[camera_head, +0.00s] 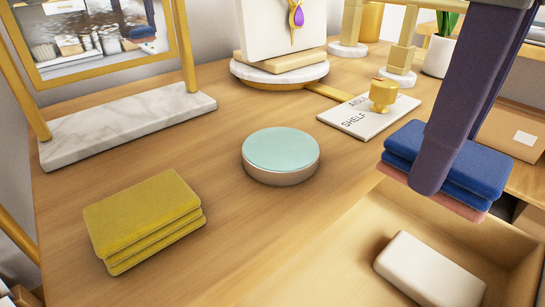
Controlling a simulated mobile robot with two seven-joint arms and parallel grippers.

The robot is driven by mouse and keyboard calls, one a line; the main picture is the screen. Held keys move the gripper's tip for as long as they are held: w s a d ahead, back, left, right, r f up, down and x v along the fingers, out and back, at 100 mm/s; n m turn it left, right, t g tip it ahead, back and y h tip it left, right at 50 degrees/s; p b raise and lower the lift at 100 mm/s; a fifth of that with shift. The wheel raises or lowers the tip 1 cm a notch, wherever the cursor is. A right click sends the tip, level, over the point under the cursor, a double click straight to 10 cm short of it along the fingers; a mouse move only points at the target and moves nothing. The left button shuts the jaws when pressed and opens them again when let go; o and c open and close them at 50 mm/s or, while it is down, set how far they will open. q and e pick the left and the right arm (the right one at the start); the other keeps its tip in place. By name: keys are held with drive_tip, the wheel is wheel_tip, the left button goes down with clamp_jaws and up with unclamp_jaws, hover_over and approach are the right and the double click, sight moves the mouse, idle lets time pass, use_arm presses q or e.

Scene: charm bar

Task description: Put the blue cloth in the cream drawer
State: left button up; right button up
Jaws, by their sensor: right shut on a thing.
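The blue cloth (403,146) is a folded stack at the right, with a thin pink layer (393,172) along its underside. My right gripper (438,168) comes down from the top right and is shut on the blue cloth. One dark finger covers part of the cloth's near face; the other finger is hidden. The cloth appears above the open drawer (358,230), which has pale cream-wood walls. A white rounded block (430,272) lies in the drawer. The drawer's near end and right part run out of view. My left gripper is not in view.
A folded yellow cloth stack (143,220) and a round teal-topped box (281,154) stand on the wooden tabletop (225,215). A sign plate with a brass knob (383,95), a necklace stand (280,72) and a marble-based mirror (130,125) stand further back. The front middle tabletop is clear.

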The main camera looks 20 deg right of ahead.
drive_tip(key=f+b, duration=0.1)
drive_tip(key=f, duration=0.3)
drive_tip(key=f+b, duration=0.1)
drive_tip(key=f, duration=0.3)
drive_tip(key=f+b, duration=0.1)
drive_tip(key=f, duration=0.4)
drive_tip(key=shift+s+f, duration=0.1)
drive_tip(key=shift+s, duration=0.3)
drive_tip(key=shift+w+a, duration=0.15)
drive_tip(key=shift+w, duration=0.3)
drive_tip(key=w, duration=0.1)
drive_tip(key=w+a, duration=0.1)
drive_tip(key=w+b, duration=0.1)
drive_tip(key=shift+a+f, duration=0.15)
drive_tip(key=shift+f, duration=0.45)
drive_tip(key=shift+f+b, duration=0.65)
drive_tip(key=o, duration=1.2)
